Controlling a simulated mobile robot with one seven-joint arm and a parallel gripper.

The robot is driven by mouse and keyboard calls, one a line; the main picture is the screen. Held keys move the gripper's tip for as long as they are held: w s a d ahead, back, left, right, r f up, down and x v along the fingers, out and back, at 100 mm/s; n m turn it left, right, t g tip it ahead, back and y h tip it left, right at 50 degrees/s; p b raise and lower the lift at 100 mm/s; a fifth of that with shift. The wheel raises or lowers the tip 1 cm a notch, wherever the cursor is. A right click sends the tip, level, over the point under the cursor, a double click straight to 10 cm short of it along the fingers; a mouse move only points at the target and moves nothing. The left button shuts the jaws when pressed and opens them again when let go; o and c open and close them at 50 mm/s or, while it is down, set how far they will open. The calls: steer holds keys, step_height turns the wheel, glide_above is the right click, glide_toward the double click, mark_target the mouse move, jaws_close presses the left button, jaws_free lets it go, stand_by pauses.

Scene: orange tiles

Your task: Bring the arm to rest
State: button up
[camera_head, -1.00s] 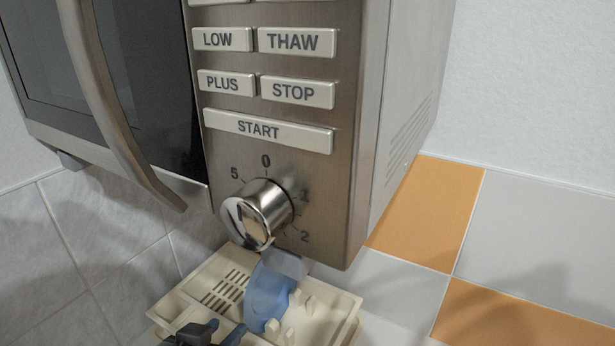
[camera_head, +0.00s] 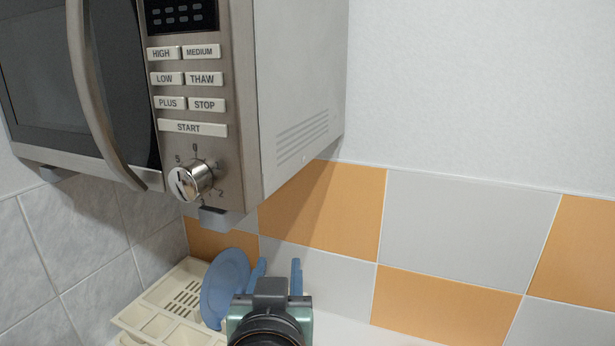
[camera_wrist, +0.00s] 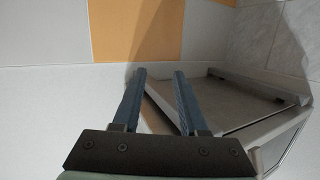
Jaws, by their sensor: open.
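My gripper (camera_head: 277,278) shows at the lower middle of the head view, with two blue fingers held apart and nothing between them. In the wrist view its fingers (camera_wrist: 160,80) are also spread and empty. In the head view my gripper is below and right of the microwave (camera_head: 240,115), apart from its control knob (camera_head: 190,183). It is to the right of a blue plate (camera_head: 224,288) that stands upright in a cream dish rack (camera_head: 150,318). I cannot tell how close the gripper is to the plate.
The microwave hangs above the counter, its door handle (camera_head: 88,90) on the left. White and orange wall tiles (camera_head: 325,205) run behind. The counter (camera_head: 350,333) right of my gripper looks clear. In the wrist view, a grey flat underside (camera_wrist: 225,100) sits at the right.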

steer(key=s+d+r+t, duration=0.2)
steer(key=r+t, duration=0.1)
steer(key=r, duration=0.6)
steer(key=s+d+r+t, duration=0.2)
steer(key=r+t, duration=0.1)
steer(key=r, duration=0.5)
steer(key=s+r+t, duration=0.5)
steer(key=s+r, duration=0.4)
steer(key=r, duration=0.3)
steer(key=shift+s+r+t, duration=0.25)
steer(key=shift+r+t, duration=0.05)
steer(key=shift+r, duration=0.1)
